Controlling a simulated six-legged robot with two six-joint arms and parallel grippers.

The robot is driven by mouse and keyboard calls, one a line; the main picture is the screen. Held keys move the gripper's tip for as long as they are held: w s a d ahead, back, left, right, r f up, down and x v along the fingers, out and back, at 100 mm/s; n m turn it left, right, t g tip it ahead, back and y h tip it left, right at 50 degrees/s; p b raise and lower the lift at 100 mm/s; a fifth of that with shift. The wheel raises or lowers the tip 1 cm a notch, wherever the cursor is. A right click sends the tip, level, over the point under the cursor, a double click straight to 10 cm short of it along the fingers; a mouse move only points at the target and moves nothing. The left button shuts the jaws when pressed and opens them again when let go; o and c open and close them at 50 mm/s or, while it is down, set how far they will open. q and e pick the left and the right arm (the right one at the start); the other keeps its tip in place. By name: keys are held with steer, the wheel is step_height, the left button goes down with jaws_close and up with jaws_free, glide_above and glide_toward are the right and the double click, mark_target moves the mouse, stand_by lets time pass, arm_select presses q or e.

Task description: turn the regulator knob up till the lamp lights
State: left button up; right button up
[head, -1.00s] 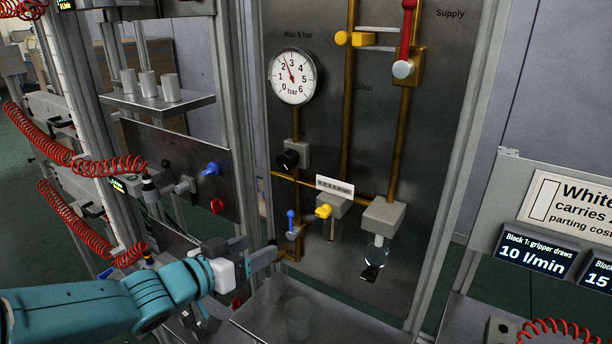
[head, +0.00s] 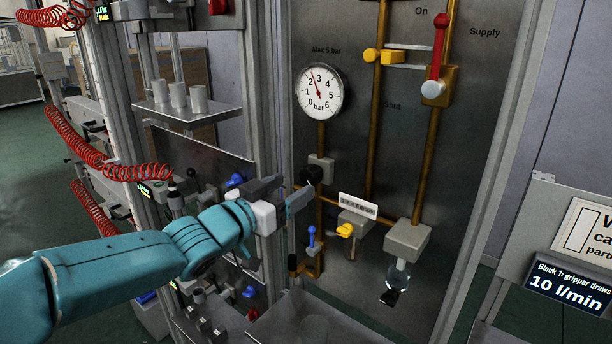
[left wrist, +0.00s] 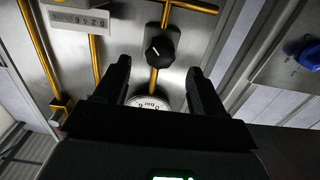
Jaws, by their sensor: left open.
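The regulator knob (head: 313,174) is black and round, on a grey block on the brass pipe below the gauge. In the left wrist view the knob (left wrist: 159,49) lies just beyond my fingertips, midway between them, with a white mark on its face. My left gripper (head: 291,193) is open and empty, at the knob's lower left in the head view. In the left wrist view the left gripper (left wrist: 158,70) shows both dark fingers apart, not around the knob. The pressure gauge (head: 320,93) reads between 2 and 3 bar. I cannot make out a lit lamp. My right gripper is not in view.
A red supply lever (head: 437,45) is at the upper right. A metal post (head: 270,120) stands left of the panel. A shelf with cups (head: 178,95) is farther left.

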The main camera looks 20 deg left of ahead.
mark_target(306, 179)
arm_select(q)
steer(key=p+x, duration=0.1)
steer(key=x, duration=0.4)
steer(key=shift+a+f, duration=0.1)
steer(key=shift+w, duration=0.2)
steer(key=shift+w+d, duration=0.1)
steer(key=shift+d, duration=0.15)
steer(key=shift+w, duration=0.2)
steer(key=shift+s, duration=0.15)
steer(key=c, duration=1.1)
steer(key=shift+o, duration=0.2)
steer(key=shift+a+f+m+b, duration=0.1)
steer(key=shift+f+m+b, duration=0.15)
steer(key=shift+m+b, duration=0.6)
steer(key=shift+r+m, duration=0.25)
steer(key=shift+m, duration=0.3)
steer(key=o, duration=1.1)
steer(key=shift+c, duration=0.2)
